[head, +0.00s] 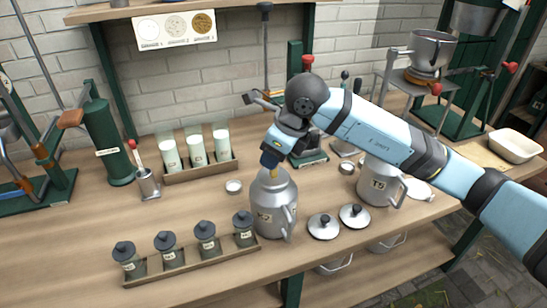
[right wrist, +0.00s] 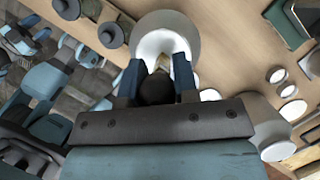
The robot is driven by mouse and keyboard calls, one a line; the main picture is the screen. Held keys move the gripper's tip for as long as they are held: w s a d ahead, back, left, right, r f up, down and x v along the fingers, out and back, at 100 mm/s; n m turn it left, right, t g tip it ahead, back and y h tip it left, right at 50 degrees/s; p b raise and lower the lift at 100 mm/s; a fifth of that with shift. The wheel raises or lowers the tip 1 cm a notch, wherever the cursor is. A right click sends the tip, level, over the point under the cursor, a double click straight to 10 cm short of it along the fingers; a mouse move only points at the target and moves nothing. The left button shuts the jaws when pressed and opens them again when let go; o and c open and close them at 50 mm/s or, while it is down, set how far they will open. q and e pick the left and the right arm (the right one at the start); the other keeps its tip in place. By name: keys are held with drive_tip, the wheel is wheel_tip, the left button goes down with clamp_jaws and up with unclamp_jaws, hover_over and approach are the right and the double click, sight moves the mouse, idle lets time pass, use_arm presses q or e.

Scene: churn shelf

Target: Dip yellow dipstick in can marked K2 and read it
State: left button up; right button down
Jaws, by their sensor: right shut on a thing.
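The can marked K2 (head: 275,215) is a metal can standing open on the bench. In the right wrist view its pale round mouth (right wrist: 165,25) lies beyond the fingers. My right gripper (head: 271,160) is directly above the mouth, pointing down, with its blue fingers shut on the dipstick. A short yellow part of the dipstick (head: 271,175) shows below the fingertips at the can's mouth; its lower end is hidden. A dark round part shows between the fingers (right wrist: 157,78) in the wrist view.
A can marked T5 (head: 377,183) stands to the right. Two round lids (head: 323,227) (head: 354,216) lie between the cans. A rack of dark-capped jars (head: 190,264) is at front left, and white-filled glasses (head: 196,150) stand behind.

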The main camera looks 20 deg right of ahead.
wheel_tip(320, 180, up, 2)
drive_tip(key=shift+r+p, duration=0.1)
drive_tip(key=shift+p, duration=0.3)
wheel_tip(320, 180, up, 4)
drive_tip(key=shift+r+p, duration=0.1)
drive_tip(key=shift+p, duration=0.9)
wheel_tip(320, 180, up, 4)
drive_tip(key=shift+r+p, duration=0.1)
drive_tip(key=shift+p, duration=0.85)
use_arm(q)
drive_tip(key=r+p, duration=0.2)
drive_tip(key=r, duration=0.2)
drive_tip(key=shift+s+a+r+p, duration=0.1)
drive_tip(key=shift+s+a+p, duration=0.25)
drive_tip(key=shift+s+p, duration=0.05)
use_arm(e)
wheel_tip(320, 180, up, 6)
